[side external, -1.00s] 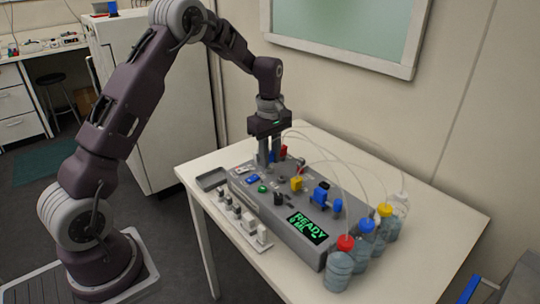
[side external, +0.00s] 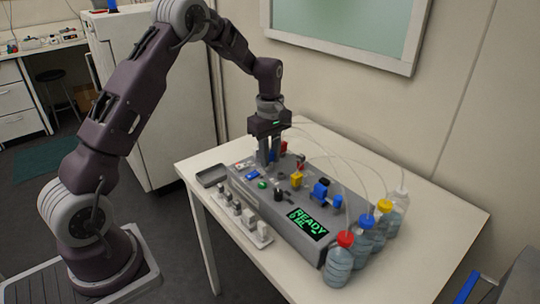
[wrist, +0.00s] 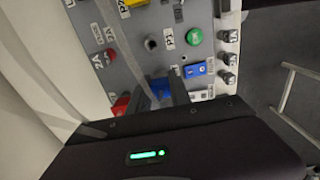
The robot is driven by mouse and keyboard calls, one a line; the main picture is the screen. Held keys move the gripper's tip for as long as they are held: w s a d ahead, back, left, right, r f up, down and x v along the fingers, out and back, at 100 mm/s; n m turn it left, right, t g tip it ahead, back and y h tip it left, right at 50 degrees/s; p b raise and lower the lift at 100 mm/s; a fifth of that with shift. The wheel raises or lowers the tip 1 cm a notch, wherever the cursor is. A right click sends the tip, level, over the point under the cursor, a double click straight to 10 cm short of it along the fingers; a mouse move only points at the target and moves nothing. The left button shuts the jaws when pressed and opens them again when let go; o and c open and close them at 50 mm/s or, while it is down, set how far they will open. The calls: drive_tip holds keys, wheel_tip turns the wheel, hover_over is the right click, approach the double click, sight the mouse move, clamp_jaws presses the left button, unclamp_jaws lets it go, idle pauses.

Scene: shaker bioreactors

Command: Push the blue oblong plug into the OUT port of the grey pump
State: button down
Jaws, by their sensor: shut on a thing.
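The grey pump is the long console (side external: 288,236) on the table, with a green READY display at its near end; its panel also shows in the wrist view (wrist: 136,50). My gripper (side external: 269,162) points down over the far part of the panel. In the wrist view my gripper (wrist: 160,95) is shut on the blue plug (wrist: 160,85), low against the panel. The fingers cover part of the plug. I cannot tell whether it sits in a port, and no OUT label can be read.
A red plug (wrist: 120,106) stands close beside the fingers. A green button (wrist: 194,37), a blue switch (wrist: 195,70) and a yellow connector (side external: 297,180) are on the panel. Several capped bottles (side external: 339,262) with thin tubes stand at the right. A small grey tray (side external: 211,177) lies at the left.

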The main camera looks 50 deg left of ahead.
sight(270, 153)
drive_tip(key=shift+f, duration=0.5)
drive_tip(key=c, duration=1.1)
unclamp_jaws()
drive_tip(key=shift+r, duration=0.15)
wheel_tip(270, 153, up, 7)
drive_tip(key=shift+f, duration=0.1)
drive_tip(key=s+d+r+m+t, duration=0.2)
drive_tip(key=s+d+r+m, duration=0.55)
drive_tip(key=s+r, duration=0.45)
drive_tip(key=s+d+m+t, duration=0.1)
drive_tip(key=s+d+m, duration=0.2)
drive_tip(key=s, duration=0.6)
drive_tip(key=s+d+m+t, duration=0.2)
drive_tip(key=s+d+m, duration=0.1)
drive_tip(key=s+m, duration=0.4)
drive_tip(key=shift+s+d+r+t, duration=0.2)
drive_tip(key=shift+s+d+t, duration=0.1)
drive_tip(key=shift+s, duration=0.8)
